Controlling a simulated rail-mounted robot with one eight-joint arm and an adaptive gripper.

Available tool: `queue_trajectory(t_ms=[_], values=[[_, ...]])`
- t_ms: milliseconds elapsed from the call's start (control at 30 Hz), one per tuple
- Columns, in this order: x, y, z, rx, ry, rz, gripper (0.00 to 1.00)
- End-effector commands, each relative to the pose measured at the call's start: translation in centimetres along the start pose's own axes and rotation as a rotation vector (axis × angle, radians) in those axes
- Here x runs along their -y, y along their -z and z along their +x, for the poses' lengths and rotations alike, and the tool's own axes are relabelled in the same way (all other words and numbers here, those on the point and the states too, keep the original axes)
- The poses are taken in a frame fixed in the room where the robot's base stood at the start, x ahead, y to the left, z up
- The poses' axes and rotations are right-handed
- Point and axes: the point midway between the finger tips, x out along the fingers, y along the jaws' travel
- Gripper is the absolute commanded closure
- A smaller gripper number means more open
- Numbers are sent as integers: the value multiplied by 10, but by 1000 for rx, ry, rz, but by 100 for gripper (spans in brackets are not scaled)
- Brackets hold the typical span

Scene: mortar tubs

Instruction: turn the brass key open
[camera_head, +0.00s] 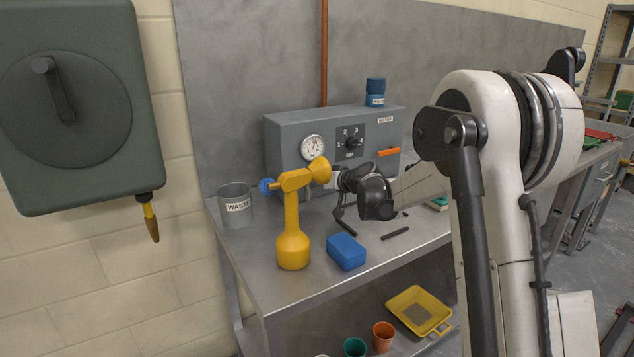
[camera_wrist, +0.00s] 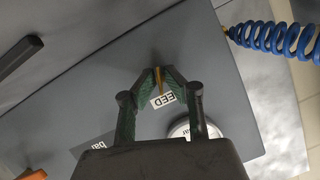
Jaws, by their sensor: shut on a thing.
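The brass key (camera_wrist: 158,79) shows in the wrist view as a thin gold strip between the two fingertips, at the face of the grey water panel (camera_head: 285,133). A label ending in "EED" (camera_wrist: 163,99) sits beside it, partly covered by a finger. My gripper (camera_wrist: 159,76) is shut on the key, with green-lined fingers on both sides of it. In the head view, the key cannot be made out and the fingertips are hidden around the yellow funnel-topped tool. How far the key is turned cannot be told.
A pressure gauge (camera_head: 313,147), a black knob (camera_head: 353,143) and an orange lever (camera_head: 388,152) are on the panel. The yellow tool (camera_head: 292,225) stands close by. A waste tub (camera_head: 236,205) and blue box (camera_head: 346,251) sit on the bench. A blue coiled hose (camera_wrist: 270,40) runs near my gripper.

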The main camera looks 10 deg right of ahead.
Motion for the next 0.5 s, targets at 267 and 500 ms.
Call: queue_trajectory(t_ms=[267,500], values=[[2,0,0,0,-75,-183,100],[1,0,0,0,-114,-276,100]])
